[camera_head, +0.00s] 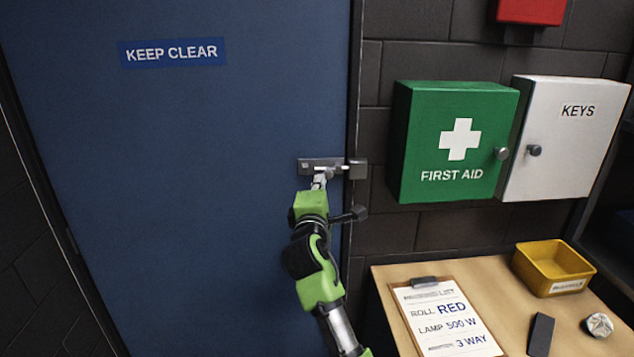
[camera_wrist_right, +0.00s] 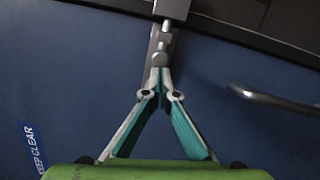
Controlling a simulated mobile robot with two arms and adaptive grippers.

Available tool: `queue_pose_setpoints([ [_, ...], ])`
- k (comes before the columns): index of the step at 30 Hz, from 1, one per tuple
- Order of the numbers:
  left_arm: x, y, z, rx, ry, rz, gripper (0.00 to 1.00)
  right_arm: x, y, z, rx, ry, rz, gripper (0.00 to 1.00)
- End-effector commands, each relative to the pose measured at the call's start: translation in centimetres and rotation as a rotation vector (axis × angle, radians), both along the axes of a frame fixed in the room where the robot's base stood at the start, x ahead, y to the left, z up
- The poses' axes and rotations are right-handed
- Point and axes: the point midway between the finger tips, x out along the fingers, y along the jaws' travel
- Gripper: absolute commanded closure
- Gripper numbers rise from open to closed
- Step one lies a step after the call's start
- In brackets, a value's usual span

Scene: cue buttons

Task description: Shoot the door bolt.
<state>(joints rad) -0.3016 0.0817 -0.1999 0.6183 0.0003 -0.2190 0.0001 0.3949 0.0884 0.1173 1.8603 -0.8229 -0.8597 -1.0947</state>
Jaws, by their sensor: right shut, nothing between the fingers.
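The grey door bolt (camera_head: 318,164) is mounted level on the blue door (camera_head: 200,200), near its right edge. Its keeper (camera_head: 358,169) sits on the frame to the right. The bolt's bright rod (camera_wrist_right: 166,27) reaches the keeper (camera_wrist_right: 172,8) in the wrist view; how deep it sits inside is hidden. My right gripper (camera_head: 322,180) is at the bolt from below, fingers shut with nothing between them. In the wrist view its fingertips (camera_wrist_right: 160,76) are together right by the bolt's knob (camera_wrist_right: 160,58); I cannot tell whether they touch. My left gripper is not in view.
A dark door handle (camera_head: 351,215) sticks out just right of my right gripper. A green first aid box (camera_head: 445,145) and a white keys cabinet (camera_head: 555,150) hang on the right wall. Below, a wooden table (camera_head: 480,285) holds a clipboard (camera_head: 445,320) and a yellow bin (camera_head: 553,268).

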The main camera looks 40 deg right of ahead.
Motion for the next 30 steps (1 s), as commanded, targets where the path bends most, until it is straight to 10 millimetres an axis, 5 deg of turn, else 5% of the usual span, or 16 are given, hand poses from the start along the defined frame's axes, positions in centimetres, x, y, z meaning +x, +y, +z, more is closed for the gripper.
queue_pose_setpoints([
  [15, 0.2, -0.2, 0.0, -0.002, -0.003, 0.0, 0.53, -7.1, 6.8, -0.5, 0.002, 0.002, 0.006, 1.0],
  [30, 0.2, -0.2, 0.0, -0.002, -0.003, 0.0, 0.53, -7.9, 7.6, -0.5, 0.0, 0.002, 0.005, 1.0],
])
